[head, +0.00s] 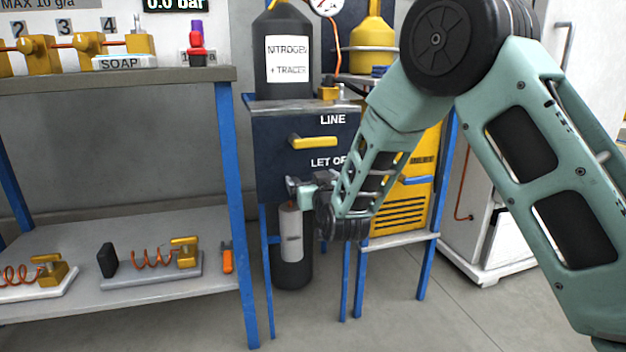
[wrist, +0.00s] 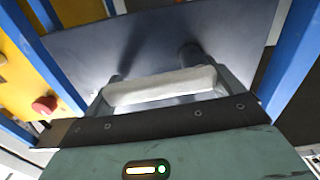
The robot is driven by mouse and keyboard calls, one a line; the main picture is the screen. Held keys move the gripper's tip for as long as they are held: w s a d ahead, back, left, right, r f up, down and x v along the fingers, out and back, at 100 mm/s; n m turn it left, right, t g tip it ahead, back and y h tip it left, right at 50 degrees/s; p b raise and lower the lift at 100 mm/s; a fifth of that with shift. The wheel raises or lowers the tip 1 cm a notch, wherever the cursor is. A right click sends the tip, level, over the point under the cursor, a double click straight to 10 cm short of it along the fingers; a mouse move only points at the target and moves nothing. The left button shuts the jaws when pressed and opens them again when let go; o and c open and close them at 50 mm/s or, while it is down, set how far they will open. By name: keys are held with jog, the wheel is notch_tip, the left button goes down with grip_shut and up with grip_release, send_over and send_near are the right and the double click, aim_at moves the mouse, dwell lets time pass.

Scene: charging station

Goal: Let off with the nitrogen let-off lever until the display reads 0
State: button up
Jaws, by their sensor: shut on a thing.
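My gripper (head: 300,187) is at the lower part of the dark blue panel (head: 275,150), just under the words "LET OF", whose end is hidden by my arm. In the wrist view my gripper (wrist: 160,95) is closed around the pale bar of the let-off lever (wrist: 160,87). In the head view the lever is mostly hidden by my gripper. A yellow lever (head: 313,142) under the word "LINE" lies roughly level. A black display (head: 175,4) at the top edge reads "0.0 bar", its top cut off.
A black nitrogen + tracer bottle (head: 288,88) stands above the panel, beside a gauge (head: 325,6). A yellow machine (head: 400,210) is to the right. A blue-legged bench (head: 228,170) holds hose parts on the left.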

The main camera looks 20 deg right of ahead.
jog(key=n+p, duration=0.1)
jog(key=r+n+p, duration=0.1)
jog(key=n, duration=0.1)
jog(key=a+n+p, duration=0.1)
jog(key=p, duration=0.1)
jog(key=shift+r+n, duration=0.3)
jog(key=shift+r, duration=0.05)
jog(key=shift+a+r+n+p, duration=0.1)
jog(key=shift+a+n+p, duration=0.1)
jog(key=shift+n+p, duration=0.65)
jog(key=shift+a+r+n+p, duration=0.1)
jog(key=shift+a+n+p, duration=0.1)
jog(key=shift+n+p, duration=0.6)
jog(key=shift+n, duration=0.25)
jog(key=o, duration=1.1)
jog(key=shift+c, duration=0.2)
jog(key=s+p, duration=0.3)
jog(key=s, duration=1.4)
jog(key=shift+s+p, duration=0.25)
jog(key=shift+p, duration=0.15)
jog(key=shift+a, duration=0.1)
